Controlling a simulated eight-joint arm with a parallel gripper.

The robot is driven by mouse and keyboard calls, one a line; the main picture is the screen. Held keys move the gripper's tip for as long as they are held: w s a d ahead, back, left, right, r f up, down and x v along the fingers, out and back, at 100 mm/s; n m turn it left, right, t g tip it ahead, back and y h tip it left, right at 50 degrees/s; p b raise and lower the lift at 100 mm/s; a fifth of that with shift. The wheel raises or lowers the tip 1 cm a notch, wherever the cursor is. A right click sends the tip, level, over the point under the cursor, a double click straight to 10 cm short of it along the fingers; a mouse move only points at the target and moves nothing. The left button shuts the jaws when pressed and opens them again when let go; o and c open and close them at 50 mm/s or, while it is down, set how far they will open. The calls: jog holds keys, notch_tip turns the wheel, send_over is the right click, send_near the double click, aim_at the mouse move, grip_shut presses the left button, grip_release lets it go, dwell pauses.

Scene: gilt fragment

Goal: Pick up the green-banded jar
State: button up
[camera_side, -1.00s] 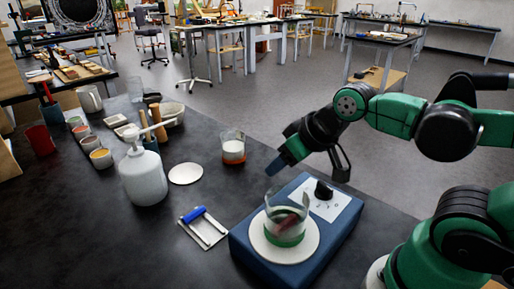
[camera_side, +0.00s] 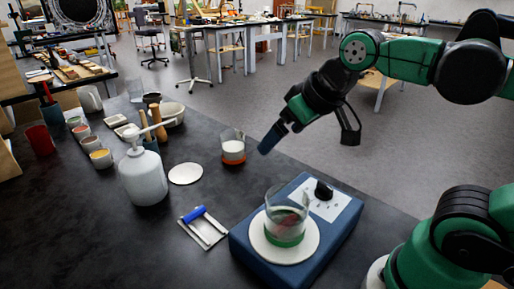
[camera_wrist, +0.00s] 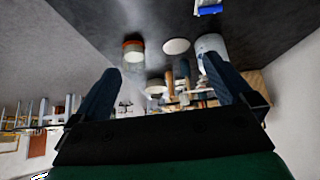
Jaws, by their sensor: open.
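The green-banded jar (camera_side: 286,222) is a clear glass beaker with a green band near its base and something reddish inside. It stands upright on the round white plate (camera_side: 309,244) of a blue hot plate (camera_side: 332,236). My gripper (camera_side: 271,137) is in the air above and behind the jar, apart from it, its fingers tilted down to the left. In the wrist view my gripper (camera_wrist: 165,90) shows two blue fingers spread apart with nothing between them. The green-banded jar does not show in the wrist view.
An orange-banded jar (camera_side: 233,148) with white contents stands left of my gripper.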

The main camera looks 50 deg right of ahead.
jog(key=s+a+n+g, duration=0.4)
jog(key=a+n+g, duration=0.1)
jog(key=g, duration=0.2)
send_near(286, 210)
jog(key=shift+s+a+f+m, duration=0.15)
jog(key=shift+s+a+f, duration=0.25)
jog(key=shift+a, duration=0.2)
jog(key=shift+s+a+f+m, duration=0.15)
jog(key=shift+s+a+f, duration=0.15)
jog(key=shift+s+a, duration=0.25)
jog(key=shift+f, duration=2.95)
jog(key=c, duration=1.3)
jog(key=shift+r, duration=0.15)
